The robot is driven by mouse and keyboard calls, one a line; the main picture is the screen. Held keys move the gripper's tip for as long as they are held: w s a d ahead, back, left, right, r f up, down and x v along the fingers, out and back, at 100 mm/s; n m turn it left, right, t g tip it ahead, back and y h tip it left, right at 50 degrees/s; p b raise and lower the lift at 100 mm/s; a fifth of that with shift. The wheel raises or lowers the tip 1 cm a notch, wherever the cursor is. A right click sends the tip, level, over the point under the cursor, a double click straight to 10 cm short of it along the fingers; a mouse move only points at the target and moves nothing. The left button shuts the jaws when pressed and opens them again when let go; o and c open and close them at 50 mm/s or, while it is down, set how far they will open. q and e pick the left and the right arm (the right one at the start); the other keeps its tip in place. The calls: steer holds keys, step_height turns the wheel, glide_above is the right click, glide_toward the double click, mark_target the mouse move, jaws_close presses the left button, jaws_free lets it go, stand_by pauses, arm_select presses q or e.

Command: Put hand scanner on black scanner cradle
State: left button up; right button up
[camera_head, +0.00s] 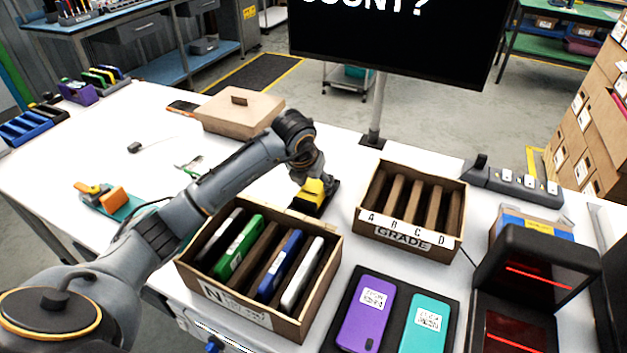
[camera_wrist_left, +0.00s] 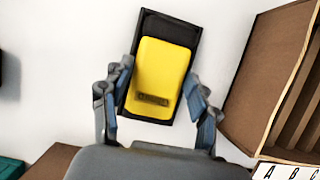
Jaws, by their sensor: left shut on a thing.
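The yellow hand scanner (camera_head: 314,188) is between the fingers of my left gripper (camera_head: 309,183), which is shut on it. In the left wrist view the scanner (camera_wrist_left: 163,75) shows its yellow face with a dark slot. The black scanner cradle (camera_head: 328,203) lies on the white table directly beneath or behind the scanner. In the wrist view the black cradle (camera_wrist_left: 172,28) frames the scanner on several sides. I cannot tell whether the scanner touches it. My right gripper is not in view.
An open carton with upright devices (camera_head: 322,305) stands in front of the cradle. The GRADE carton (camera_head: 448,243) is to its right, and a closed brown box (camera_head: 240,113) is behind left. A monitor stand (camera_head: 375,115) rises behind.

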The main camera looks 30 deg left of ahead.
arm_select(q)
steer(key=o, duration=1)
steer(key=b+v, duration=0.1)
steer(key=v, duration=1.1)
